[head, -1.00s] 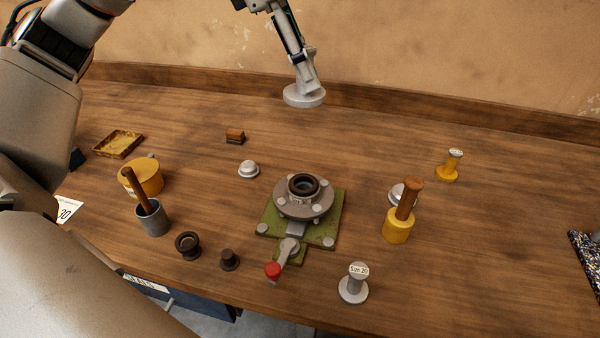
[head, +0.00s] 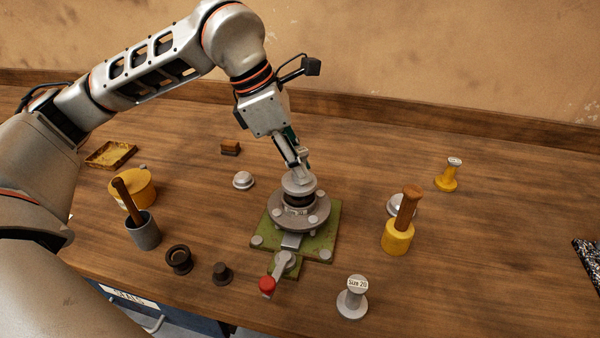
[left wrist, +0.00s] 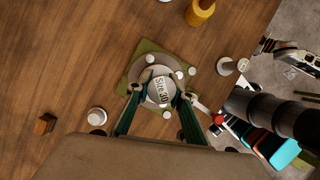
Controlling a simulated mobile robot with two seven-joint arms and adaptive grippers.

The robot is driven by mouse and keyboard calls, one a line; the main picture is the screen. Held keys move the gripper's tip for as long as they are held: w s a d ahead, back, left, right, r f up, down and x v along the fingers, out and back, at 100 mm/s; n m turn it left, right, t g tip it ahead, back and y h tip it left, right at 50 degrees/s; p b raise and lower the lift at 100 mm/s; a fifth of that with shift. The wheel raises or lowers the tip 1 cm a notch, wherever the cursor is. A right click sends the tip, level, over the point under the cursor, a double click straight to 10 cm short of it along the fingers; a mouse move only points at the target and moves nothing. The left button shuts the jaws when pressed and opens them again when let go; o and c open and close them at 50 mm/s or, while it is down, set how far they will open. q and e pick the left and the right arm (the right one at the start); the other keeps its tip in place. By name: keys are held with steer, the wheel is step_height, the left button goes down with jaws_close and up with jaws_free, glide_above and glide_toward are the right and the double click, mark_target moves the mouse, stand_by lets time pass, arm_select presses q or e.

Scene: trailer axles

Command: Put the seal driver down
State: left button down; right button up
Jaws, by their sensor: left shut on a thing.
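The seal driver (head: 299,183) is a pale grey disc-ended tool; its face reads "Size 30" in the left wrist view (left wrist: 160,91). My left gripper (head: 301,163) is shut on it from above. The driver is over the middle of the round grey hub (head: 312,218), right above the dark ring there. I cannot tell whether it touches the ring. The hub sits on a green plate (head: 325,240). What seems to be my right gripper (left wrist: 264,46) shows small in the left wrist view; its jaws cannot be made out.
A red-knobbed lever (head: 268,284) juts from the plate's front. A "Size 20" driver (head: 352,300), a yellow wood-handled tool (head: 398,238) and a small yellow driver (head: 447,176) stand to the right. A grey cup (head: 144,234) and dark rings stand left.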

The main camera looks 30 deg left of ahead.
arm_select(q)
steer(key=shift+f, duration=1)
steer(key=shift+f, duration=0.2)
steer(key=c, duration=1.8)
jaws_free()
steer(key=shift+o, duration=0.2)
steer(key=shift+a+r, duration=0.1)
steer(key=shift+r, duration=0.35)
steer(key=v, duration=1.1)
steer(key=shift+r+p, duration=0.25)
steer(key=shift+p, duration=0.2)
